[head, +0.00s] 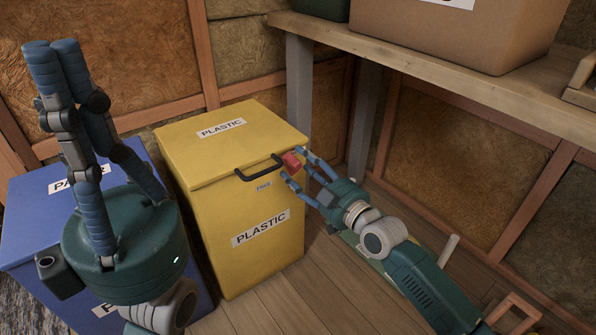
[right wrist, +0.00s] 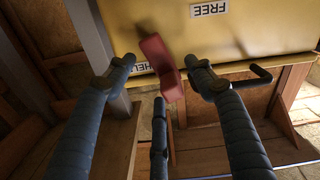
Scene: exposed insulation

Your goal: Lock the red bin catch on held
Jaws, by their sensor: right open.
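The red catch (head: 291,160) is on the front edge of the yellow PLASTIC bin (head: 185,210), near its right corner, beside the black handle (head: 259,168). My right gripper (head: 297,164) is open, with its fingers around the catch. In the right wrist view the catch (right wrist: 158,60) lies between the two spread fingertips (right wrist: 160,72), with visible gaps on both sides. It partly covers a label reading "HEL" (right wrist: 120,72); a FREE label (right wrist: 210,9) is further up. My left gripper (head: 52,45) is raised at the left, its visible fingertips close together and empty.
A blue bin (head: 35,215) stands left of the yellow bin, partly behind my left gripper. A wooden shelf (head: 430,70) with a cardboard box (head: 460,30) runs along the back right. Its grey post (head: 299,85) rises behind the bin. Plank floor (head: 270,305) is open in front.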

